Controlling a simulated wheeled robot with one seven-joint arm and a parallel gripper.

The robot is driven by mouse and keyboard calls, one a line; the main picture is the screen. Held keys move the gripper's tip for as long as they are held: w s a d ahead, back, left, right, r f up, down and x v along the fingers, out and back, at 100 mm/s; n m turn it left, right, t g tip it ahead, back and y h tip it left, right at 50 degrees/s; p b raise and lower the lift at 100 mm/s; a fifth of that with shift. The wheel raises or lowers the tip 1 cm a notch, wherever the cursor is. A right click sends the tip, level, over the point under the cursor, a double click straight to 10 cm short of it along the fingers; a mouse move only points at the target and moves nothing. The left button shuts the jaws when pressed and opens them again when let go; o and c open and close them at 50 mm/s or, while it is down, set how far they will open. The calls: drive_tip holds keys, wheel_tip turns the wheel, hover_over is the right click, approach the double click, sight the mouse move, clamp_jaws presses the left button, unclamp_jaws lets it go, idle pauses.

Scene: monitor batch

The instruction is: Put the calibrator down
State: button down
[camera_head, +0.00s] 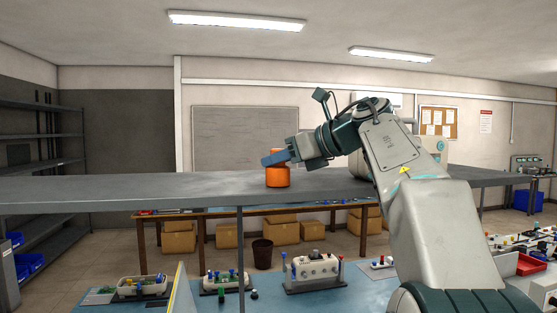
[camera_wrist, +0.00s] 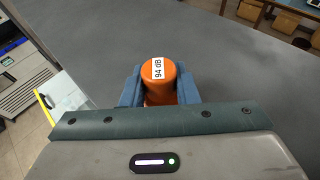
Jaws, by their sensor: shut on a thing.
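The calibrator is an orange cylinder (camera_head: 278,176) at the grey shelf in the head view. It looks upright, with its base at the shelf surface, though I cannot tell whether it bears its full weight there. In the wrist view the calibrator (camera_wrist: 158,78) shows a white label reading "94 dB" on its top. My gripper (camera_head: 274,159) has its blue fingers closed around its upper part; they also show on both sides of it in the wrist view (camera_wrist: 160,92). Its lower part is hidden from the wrist view. The grey shelf (camera_head: 120,188) stretches across the head view.
The shelf around the calibrator is bare. Below it, a blue-topped bench holds several devices, one a white box with knobs (camera_head: 314,268). A red tray (camera_head: 530,263) lies at the right. A dark bin (camera_head: 262,252) stands on the floor, near cardboard boxes (camera_head: 283,233).

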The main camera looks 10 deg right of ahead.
drive_tip(key=shift+f, duration=0.1)
drive_tip(key=shift+f, duration=0.15)
drive_tip(key=c, duration=1.1)
unclamp_jaws()
drive_tip(key=shift+r, duration=0.25)
drive_tip(key=v, duration=1.2)
drive_tip(key=shift+b, duration=0.4)
